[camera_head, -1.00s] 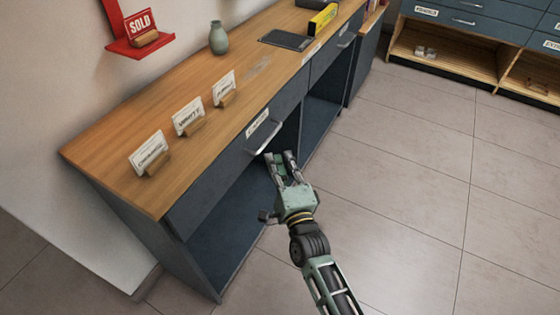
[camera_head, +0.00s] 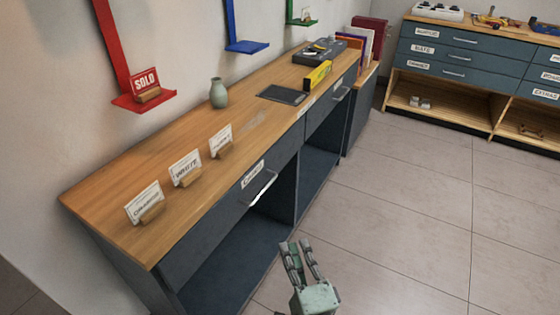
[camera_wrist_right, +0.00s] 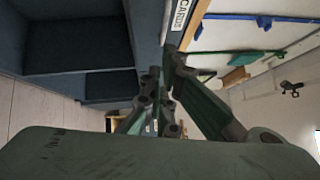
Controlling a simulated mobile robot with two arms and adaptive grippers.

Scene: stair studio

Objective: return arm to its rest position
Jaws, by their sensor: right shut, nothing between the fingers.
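My right gripper (camera_head: 296,244) is low in the head view, over the tiled floor in front of the desk. It is shut and empty, and its fingers point toward the desk. In the right wrist view my right gripper's fingers (camera_wrist_right: 165,75) point ahead, with the desk's dark open bays to the left. The gripper is apart from the desk's drawer handle (camera_head: 263,188). My left gripper is not in view.
The wooden-topped desk (camera_head: 105,205) holds several name cards, a green vase (camera_head: 218,93), a dark tablet (camera_head: 283,95) and a yellow box (camera_head: 318,75). A red wall shelf (camera_head: 130,101) hangs at left. Blue drawers (camera_head: 460,57) stand at the back right. The floor (camera_head: 420,220) between is clear.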

